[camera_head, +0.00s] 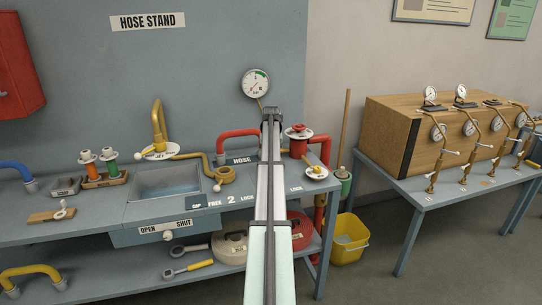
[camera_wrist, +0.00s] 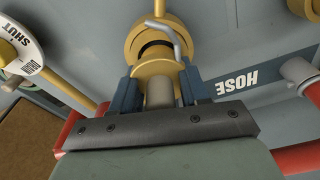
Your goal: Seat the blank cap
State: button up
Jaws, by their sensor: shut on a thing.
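My gripper (camera_wrist: 160,92) is shut on a yellow piece with a grey stub (camera_wrist: 158,90), held between its two blue fingers; this appears to be the blank cap, mostly hidden by the gripper. Just beyond, a round yellow fitting (camera_wrist: 134,44) shows a dark gap and a bent grey lever (camera_wrist: 172,38). I cannot tell whether the held piece touches it or is seated. In the head view my arm reaches towards the back of the bench beside the HOSE label (camera_head: 242,160), and its end hides the held piece.
The HOSE label also shows in the wrist view (camera_wrist: 238,82). A SHUT dial (camera_wrist: 22,50) is at its left. A red hose (camera_head: 237,133), a brass outlet (camera_head: 225,175) and a red valve (camera_head: 298,132) stand near the arm. A sink (camera_head: 167,185) lies left.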

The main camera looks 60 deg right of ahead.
jog(key=shift+f, duration=0.5)
jog(key=o, duration=1.3)
jog(key=shift+c, duration=0.2)
notch_tip(320, 180, up, 14)
jog(key=s+a, duration=0.1)
jog(key=shift+a, duration=0.2)
jog(key=shift+f, duration=0.1)
